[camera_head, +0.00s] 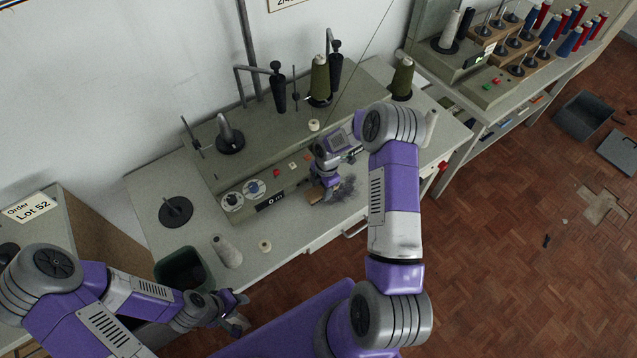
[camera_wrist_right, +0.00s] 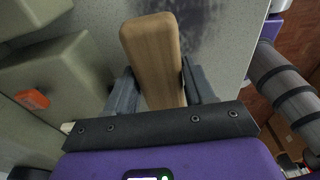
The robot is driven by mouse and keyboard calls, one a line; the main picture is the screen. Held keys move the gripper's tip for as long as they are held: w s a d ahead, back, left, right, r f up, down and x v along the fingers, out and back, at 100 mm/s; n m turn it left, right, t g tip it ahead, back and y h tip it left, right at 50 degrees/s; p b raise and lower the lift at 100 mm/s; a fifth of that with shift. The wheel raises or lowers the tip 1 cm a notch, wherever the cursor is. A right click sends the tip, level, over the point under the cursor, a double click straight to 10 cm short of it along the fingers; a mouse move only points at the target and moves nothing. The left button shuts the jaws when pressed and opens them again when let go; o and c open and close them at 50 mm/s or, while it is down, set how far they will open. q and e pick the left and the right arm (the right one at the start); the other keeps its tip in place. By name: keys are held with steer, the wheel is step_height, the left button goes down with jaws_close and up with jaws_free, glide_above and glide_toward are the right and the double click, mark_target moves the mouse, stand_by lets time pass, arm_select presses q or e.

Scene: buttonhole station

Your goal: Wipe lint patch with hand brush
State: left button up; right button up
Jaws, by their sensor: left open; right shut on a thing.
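The hand brush shows in the right wrist view as a wooden block (camera_wrist_right: 151,48) between my right fingers; its bristles are hidden. My right gripper (camera_wrist_right: 160,86) is shut on it. In the head view the brush (camera_head: 313,196) is at the table surface in front of the machine, with my right gripper (camera_head: 326,184) above it. The lint patch (camera_head: 346,188) is a dark grey smudge on the table, just right of the brush. It also shows beyond the brush in the right wrist view (camera_wrist_right: 200,27). My left gripper (camera_head: 236,314) is open and empty, by the table's front left.
The grey machine (camera_head: 215,170) with buttons and thread stands runs along the back of the table. A dark green bin (camera_head: 180,268), a grey thread cone (camera_head: 227,251) and a small spool (camera_head: 265,246) are at the front left. The table between spool and brush is clear.

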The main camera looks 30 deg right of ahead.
steer(key=shift+s+d+f, duration=0.1)
steer(key=shift+s+d, duration=0.1)
steer(key=shift+s, duration=1.85)
steer(key=shift+s+d, duration=0.15)
steer(key=shift+s, duration=1.85)
steer(key=shift+d+p, duration=0.3)
steer(key=shift+d, duration=0.4)
steer(key=shift+w+d, duration=0.1)
steer(key=shift+d, duration=0.05)
steer(key=shift+w+a+b, duration=0.2)
steer(key=shift+w+b, duration=0.2)
steer(key=shift+w, duration=1.45)
steer(key=shift+w+a+f+b, duration=0.15)
steer(key=shift+w+b, duration=0.5)
steer(key=shift+w, duration=0.6)
steer(key=shift+w+a+b, duration=0.15)
steer(key=shift+w+b, duration=0.75)
steer(key=shift+w, duration=1.3)
steer(key=shift+d+r, duration=0.2)
steer(key=shift+d, duration=0.7)
steer(key=shift+s+d+f+p, duration=0.1)
steer(key=shift+s+d+p, duration=0.1)
steer(key=shift+s, duration=1.65)
steer(key=shift+s+d+f+p, duration=0.1)
steer(key=shift+s+p, duration=0.1)
steer(key=shift+s, duration=1.6)
